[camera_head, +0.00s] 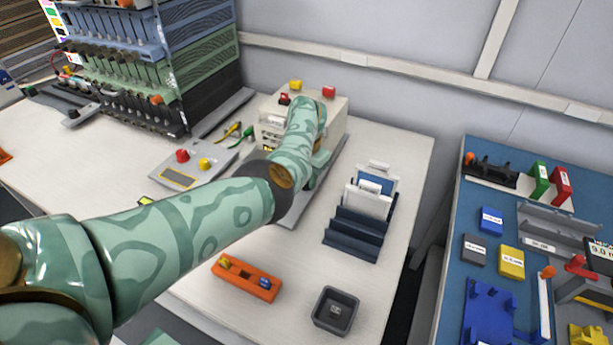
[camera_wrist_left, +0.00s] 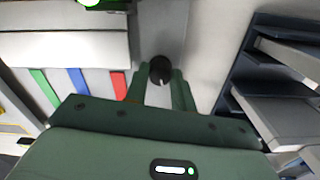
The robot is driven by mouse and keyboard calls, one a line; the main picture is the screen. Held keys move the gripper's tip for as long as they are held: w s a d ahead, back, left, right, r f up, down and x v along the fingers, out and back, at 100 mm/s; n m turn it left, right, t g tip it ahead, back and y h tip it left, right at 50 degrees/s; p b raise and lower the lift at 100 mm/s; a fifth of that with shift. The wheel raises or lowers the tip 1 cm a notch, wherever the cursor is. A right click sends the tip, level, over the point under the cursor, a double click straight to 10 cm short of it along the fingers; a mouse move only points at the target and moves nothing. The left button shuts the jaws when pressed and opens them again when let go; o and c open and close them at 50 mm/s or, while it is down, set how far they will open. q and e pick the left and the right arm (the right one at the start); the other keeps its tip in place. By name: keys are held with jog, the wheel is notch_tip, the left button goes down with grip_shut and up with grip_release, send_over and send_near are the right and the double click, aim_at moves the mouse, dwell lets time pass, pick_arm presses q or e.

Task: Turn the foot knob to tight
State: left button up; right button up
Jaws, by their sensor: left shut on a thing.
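The foot knob (camera_wrist_left: 160,68), small, round and black with a pale mark, shows in the left wrist view at the upper middle. My left gripper (camera_wrist_left: 161,84) has its two green fingers on either side of it and is shut on it. In the head view my patterned green left arm covers the front of the cream machine (camera_head: 333,117), and the knob is hidden there. How far the knob is turned I cannot tell. My right gripper is not in view.
A dark rack (camera_head: 352,233) with pale plates stands right of the arm. An orange block (camera_head: 247,282) and a dark square bin (camera_head: 336,311) are at the table's front. A grey control box (camera_head: 180,178) with red and yellow buttons lies left. Another blue-topped table is at right.

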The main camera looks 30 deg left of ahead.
pick_arm(q)
jog(key=o, duration=1)
jog(key=shift+w, duration=0.1)
